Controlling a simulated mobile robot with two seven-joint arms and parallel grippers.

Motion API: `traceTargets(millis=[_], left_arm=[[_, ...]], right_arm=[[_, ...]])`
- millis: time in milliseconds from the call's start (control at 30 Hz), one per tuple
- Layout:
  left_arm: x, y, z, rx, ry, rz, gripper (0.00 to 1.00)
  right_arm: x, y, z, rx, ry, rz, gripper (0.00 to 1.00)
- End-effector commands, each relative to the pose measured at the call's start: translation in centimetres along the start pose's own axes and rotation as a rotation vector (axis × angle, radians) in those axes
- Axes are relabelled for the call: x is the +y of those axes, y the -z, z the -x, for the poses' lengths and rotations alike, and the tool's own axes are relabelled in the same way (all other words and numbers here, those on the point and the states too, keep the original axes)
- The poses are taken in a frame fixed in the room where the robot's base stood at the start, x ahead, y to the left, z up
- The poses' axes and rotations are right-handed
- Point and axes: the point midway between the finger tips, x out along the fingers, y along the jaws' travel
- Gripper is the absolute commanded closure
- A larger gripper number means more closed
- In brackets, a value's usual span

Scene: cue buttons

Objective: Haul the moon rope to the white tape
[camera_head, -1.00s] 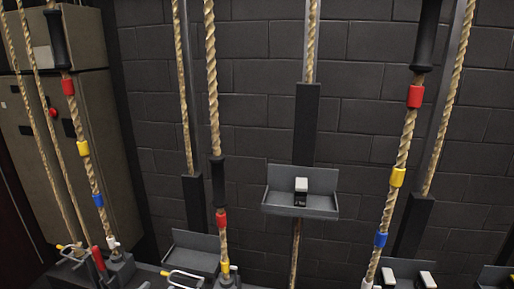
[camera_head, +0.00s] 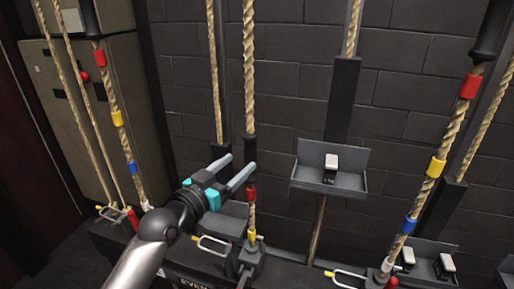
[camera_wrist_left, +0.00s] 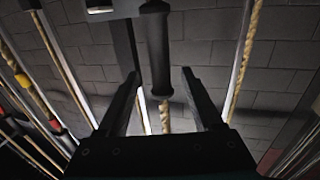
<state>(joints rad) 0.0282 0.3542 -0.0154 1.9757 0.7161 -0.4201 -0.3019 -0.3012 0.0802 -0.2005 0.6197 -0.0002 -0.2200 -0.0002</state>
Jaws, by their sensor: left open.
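My left gripper (camera_head: 231,169) is open and empty, at the middle rope (camera_head: 249,75), near its black sleeve (camera_head: 249,145). In the left wrist view the sleeve (camera_wrist_left: 158,50) stands ahead of the gap between the open fingers (camera_wrist_left: 160,73); contact cannot be told. Below the sleeve this rope has red tape (camera_head: 251,195) and yellow tape (camera_head: 252,237); no white tape shows on it. White tape shows low on the left rope (camera_head: 146,205) and the right rope (camera_head: 386,265). No readable label tells which rope is the moon rope. My right gripper is not in view.
A grey tray (camera_head: 345,181) with a small white-topped block hangs right of the middle rope. Rope locks with yellow-tipped handles (camera_head: 212,240) line the rail below. A beige cabinet (camera_head: 105,110) stands at the left, and a dark block wall (camera_head: 300,100) behind.

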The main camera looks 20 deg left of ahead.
Motion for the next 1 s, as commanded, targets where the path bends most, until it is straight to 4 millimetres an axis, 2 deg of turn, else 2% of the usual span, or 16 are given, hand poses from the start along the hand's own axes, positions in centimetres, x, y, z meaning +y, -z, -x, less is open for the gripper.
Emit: traceTargets(millis=[300, 500, 700, 1000], left_arm=[[0.0, 0.0, -5.1, 0.001, 0.0, 0.001, 0.32], [0.0, -0.1, -7.6, -0.001, -0.001, 0.0, 0.32], [0.0, 0.0, -8.9, -0.001, 0.0, 0.0, 0.32], [0.0, 0.0, -9.1, -0.001, 0.0, -0.001, 0.32]], right_arm=[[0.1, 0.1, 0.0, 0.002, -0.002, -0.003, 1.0], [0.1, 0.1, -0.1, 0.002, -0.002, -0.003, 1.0], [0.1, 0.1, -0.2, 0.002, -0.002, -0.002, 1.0], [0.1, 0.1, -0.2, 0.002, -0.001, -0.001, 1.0]])
